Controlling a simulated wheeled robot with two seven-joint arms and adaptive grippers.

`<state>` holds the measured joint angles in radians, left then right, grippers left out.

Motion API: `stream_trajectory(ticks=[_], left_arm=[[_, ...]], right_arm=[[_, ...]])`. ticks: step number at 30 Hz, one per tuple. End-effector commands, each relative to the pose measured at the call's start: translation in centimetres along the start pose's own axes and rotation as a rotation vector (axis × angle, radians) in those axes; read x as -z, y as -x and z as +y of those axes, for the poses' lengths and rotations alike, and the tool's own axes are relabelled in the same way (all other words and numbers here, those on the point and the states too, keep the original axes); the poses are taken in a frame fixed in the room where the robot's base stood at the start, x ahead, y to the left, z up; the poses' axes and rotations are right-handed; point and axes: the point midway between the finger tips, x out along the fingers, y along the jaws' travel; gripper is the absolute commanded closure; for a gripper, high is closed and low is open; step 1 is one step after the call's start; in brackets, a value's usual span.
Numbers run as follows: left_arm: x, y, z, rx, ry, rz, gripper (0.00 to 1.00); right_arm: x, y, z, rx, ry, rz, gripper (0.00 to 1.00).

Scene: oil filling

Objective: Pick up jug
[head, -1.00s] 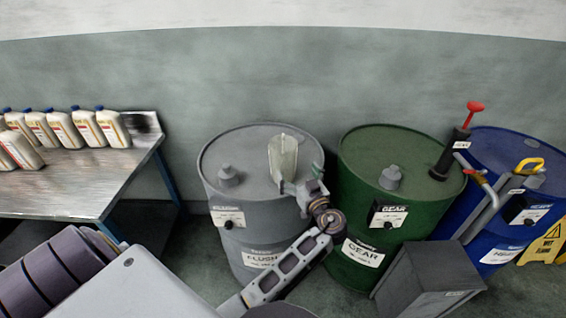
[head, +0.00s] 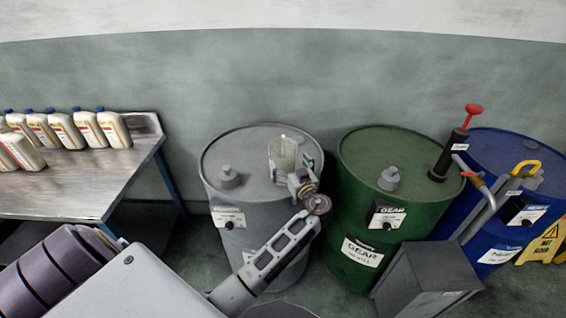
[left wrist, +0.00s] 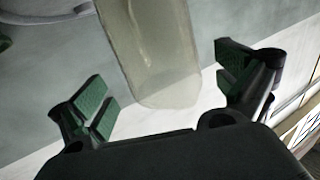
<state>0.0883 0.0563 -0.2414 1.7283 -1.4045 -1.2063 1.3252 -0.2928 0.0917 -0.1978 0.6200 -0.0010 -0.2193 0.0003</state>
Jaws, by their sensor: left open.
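The jug (head: 283,152) is a pale, see-through container. In the head view it stands over the top of the grey FLUSH drum (head: 225,165). My left gripper (head: 305,180) is at the jug's lower right side, and the head view does not show its fingers clearly. In the left wrist view the jug (left wrist: 152,50) hangs down from the top edge between the two green-padded fingers of the gripper (left wrist: 165,87). The fingers are wide apart, with a visible gap on each side of the jug. My right gripper is not in view.
A green GEAR drum (head: 365,150) and a blue drum (head: 525,150) stand to the right, with a red-handled pump (head: 460,140) between them. A dark grey box (head: 425,280) is in front. A metal table (head: 75,185) at left holds several white bottles (head: 65,130).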

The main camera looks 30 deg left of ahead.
Motion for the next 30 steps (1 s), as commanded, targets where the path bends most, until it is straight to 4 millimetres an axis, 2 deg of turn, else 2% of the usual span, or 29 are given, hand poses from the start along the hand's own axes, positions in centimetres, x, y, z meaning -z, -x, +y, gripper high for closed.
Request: stream_trajectory(ticks=[4, 11, 22, 30], left_arm=[[0.1, -1.5, 0.0, 0.001, -0.001, 0.001, 0.00], [0.0, -2.0, 0.0, 0.000, 0.000, 0.000, 0.00], [0.0, -2.5, 0.0, 0.001, -0.001, 0.000, 0.00], [-0.1, -4.7, 0.1, 0.001, -0.001, 0.000, 0.00]], right_arm=[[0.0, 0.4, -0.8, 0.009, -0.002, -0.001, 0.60], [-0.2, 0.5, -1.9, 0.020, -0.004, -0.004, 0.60], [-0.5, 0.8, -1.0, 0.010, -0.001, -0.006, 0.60], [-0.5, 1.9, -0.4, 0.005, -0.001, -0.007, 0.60]])
